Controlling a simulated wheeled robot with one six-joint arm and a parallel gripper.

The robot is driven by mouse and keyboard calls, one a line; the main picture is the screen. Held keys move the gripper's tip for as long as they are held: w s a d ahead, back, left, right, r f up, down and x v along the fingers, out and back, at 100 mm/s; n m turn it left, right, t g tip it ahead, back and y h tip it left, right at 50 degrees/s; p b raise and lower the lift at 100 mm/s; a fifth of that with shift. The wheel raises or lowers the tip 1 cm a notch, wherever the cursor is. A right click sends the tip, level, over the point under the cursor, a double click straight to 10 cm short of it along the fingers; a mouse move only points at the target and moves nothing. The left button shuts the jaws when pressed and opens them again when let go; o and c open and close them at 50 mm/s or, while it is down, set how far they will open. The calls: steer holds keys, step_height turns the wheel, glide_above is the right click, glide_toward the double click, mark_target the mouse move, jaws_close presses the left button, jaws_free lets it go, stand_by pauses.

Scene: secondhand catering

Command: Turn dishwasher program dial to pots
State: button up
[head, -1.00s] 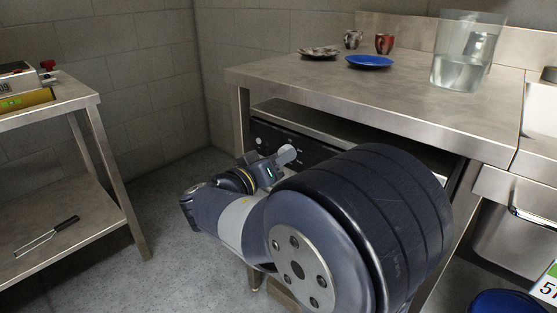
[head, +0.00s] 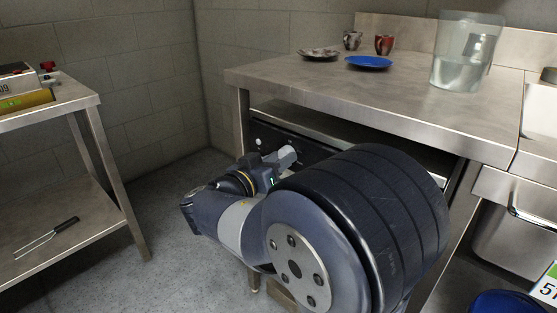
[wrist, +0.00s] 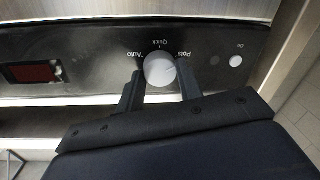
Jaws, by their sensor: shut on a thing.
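The dishwasher's black control panel (head: 268,134) shows under the steel counter in the head view, and it spans the wrist view (wrist: 95,62). The round pale program dial (wrist: 160,69) sits among the printed labels Auto at its left, Quick above and Pots at its upper right. I cannot make out clearly which label its pointer faces. My gripper (wrist: 160,73) is shut on the dial, one finger on each side. In the head view my gripper (head: 284,158) reaches the panel and the dial is hidden behind it.
A round white On button (wrist: 236,61) and a dark red display (wrist: 32,74) are on the panel. The counter (head: 330,85) above holds a blue plate (head: 369,62), two cups and a clear water container (head: 462,65). A steel side table (head: 75,95) stands left, with open floor between.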

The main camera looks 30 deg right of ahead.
steer(key=o, duration=1)
steer(key=shift+a, duration=0.1)
steer(key=p+v, duration=0.2)
steer(key=v, duration=0.8)
steer(key=shift+s+a, duration=0.15)
steer(key=shift+a, duration=0.15)
steer(key=b+x, duration=0.2)
steer(key=x, duration=0.9)
steer(key=shift+a, duration=0.1)
